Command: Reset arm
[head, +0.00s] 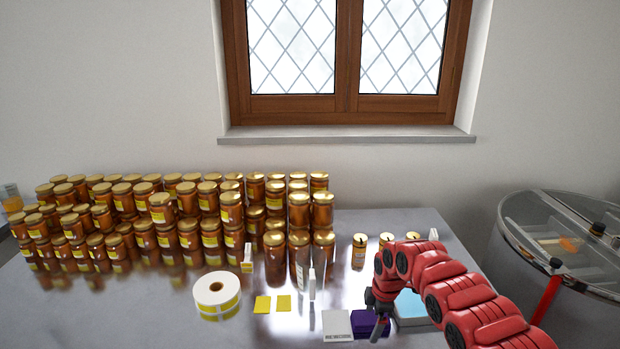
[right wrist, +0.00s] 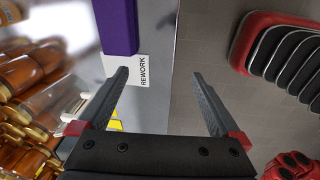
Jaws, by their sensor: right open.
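My right arm, red and jointed, comes in from the lower right in the head view and reaches over the metal table (head: 420,222). My right gripper (head: 379,327) points down near the table's front, beside a purple block (head: 362,322). In the right wrist view the gripper (right wrist: 160,75) has its two fingers wide apart with nothing between them. The purple block (right wrist: 118,22) and a white card marked REWORK (right wrist: 142,75) lie beyond the left finger in that view. My left gripper is not in view.
Stacked honey jars (head: 160,208) fill the table's left and back. A round lidded tank (head: 560,245) stands at right.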

